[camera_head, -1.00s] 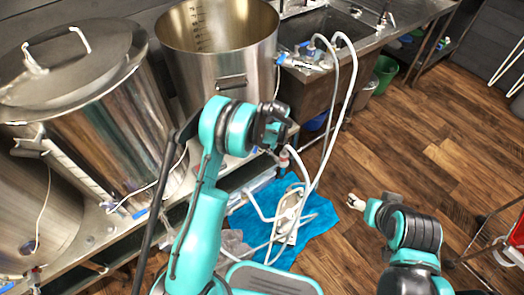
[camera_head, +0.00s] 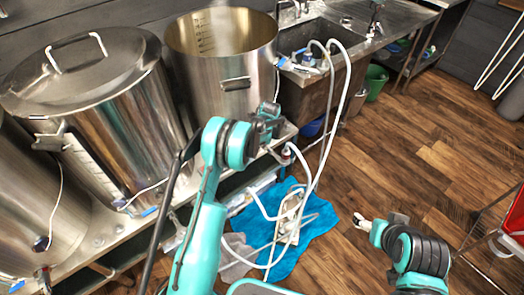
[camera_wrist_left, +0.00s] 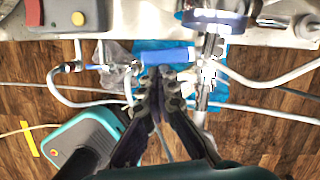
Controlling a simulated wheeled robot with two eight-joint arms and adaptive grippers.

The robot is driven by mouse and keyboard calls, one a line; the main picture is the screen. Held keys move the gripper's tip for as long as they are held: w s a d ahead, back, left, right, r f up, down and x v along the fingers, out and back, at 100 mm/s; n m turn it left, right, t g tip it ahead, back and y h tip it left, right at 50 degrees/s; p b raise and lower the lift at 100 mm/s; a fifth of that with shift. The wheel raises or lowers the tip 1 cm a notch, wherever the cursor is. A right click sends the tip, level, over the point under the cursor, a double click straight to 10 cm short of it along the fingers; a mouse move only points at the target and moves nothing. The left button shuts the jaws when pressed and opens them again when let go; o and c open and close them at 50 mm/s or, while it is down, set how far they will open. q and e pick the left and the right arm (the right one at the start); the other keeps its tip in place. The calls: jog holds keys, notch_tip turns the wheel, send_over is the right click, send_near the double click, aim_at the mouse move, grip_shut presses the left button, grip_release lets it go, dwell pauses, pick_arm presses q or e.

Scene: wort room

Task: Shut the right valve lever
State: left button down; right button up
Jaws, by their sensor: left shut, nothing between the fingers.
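A blue valve lever (camera_wrist_left: 168,57) lies crosswise in the left wrist view, just above my fingertips in the picture. Metal pipe fittings and a valve body (camera_wrist_left: 207,75) are at its right. My left gripper (camera_wrist_left: 161,76) is shut and empty, its fingertips at the lever's lower edge; I cannot tell whether they touch it. In the head view my left gripper (camera_head: 270,116) is in front of the middle open kettle (camera_head: 222,60), and it or the arm hides the lever there. My right gripper (camera_head: 362,222) is small, low over the floor at the right, away from the valves; its jaw state is unclear.
A lidded kettle (camera_head: 110,100) stands at the left on the metal bench. White hoses (camera_head: 318,150) run from the sink (camera_head: 325,75) down to a pump on a blue cloth (camera_head: 318,222). A red-framed cart (camera_head: 490,222) is at the right. Wooden floor is open between.

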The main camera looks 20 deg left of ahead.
pick_arm(q)
jog(key=shift+a, duration=0.35)
dwell(0.3)
